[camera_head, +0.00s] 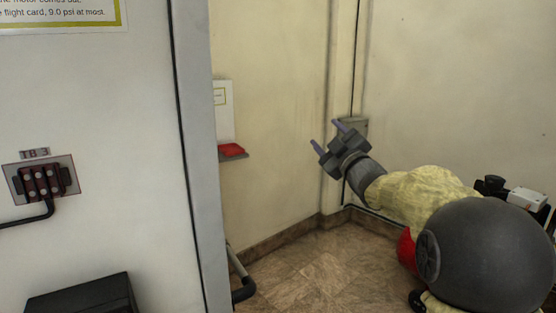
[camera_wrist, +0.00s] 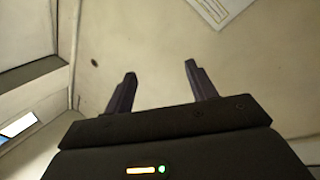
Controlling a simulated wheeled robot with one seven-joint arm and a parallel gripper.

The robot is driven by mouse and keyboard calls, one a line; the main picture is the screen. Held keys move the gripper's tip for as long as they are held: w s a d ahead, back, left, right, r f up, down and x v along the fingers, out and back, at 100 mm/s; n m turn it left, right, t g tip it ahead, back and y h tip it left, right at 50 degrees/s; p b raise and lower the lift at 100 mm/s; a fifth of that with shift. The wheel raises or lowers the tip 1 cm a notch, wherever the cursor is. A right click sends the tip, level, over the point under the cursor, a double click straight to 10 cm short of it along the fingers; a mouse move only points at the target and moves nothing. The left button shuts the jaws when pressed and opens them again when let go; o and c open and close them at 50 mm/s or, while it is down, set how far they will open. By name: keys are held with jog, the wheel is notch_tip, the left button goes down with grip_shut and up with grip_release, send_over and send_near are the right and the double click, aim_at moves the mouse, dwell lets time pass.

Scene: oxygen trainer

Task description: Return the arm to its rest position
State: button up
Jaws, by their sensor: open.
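My gripper (camera_head: 326,135) is at the end of my arm, in the middle right of the head view. Its two fingers stand apart and point up and to the left. In the wrist view the gripper (camera_wrist: 157,75) also shows two dark fingers spread, with nothing between them. Beyond the fingers is a pale wall. My arm extends from the lower right, in a yellowish cover with a large dark rounded joint.
A grey-edged partition (camera_head: 196,150) stands left of my arm, with a TB 3 terminal block (camera_head: 41,181) on its panel. A small shelf with a red item (camera_head: 231,149) is on the wall behind. A black box (camera_head: 85,297) sits lower left. Floor (camera_head: 310,268) is open below the gripper.

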jog(key=s+d+f+m+g+h, duration=0.2)
jog(key=s+f+m+g+h, duration=0.25)
jog(key=f, duration=0.75)
jog(key=s+d+f+m+g+h, duration=0.2)
jog(key=s+f+m+g+h, duration=0.25)
jog(key=f, duration=0.65)
jog(key=s+f+m+g, duration=0.25)
jog(key=s+f, duration=0.25)
jog(key=s, duration=0.3)
jog(key=s+a+f+m+g+y, duration=0.1)
jog(key=s+f+g, duration=0.2)
jog(key=s+f, duration=0.35)
jog(key=s+f+m+g, duration=0.2)
jog(key=s+f+g, duration=0.1)
jog(key=s, duration=0.7)
jog(key=w+p+v, duration=0.2)
jog(key=p+v, duration=0.8)
jog(key=w+r+p+v, duration=0.1)
jog(key=w+p+v, duration=0.1)
jog(key=p+v, duration=0.8)
jog(key=shift+d+r+p, duration=0.3)
jog(key=shift+p, duration=0.45)
jog(key=shift+n, duration=0.25)
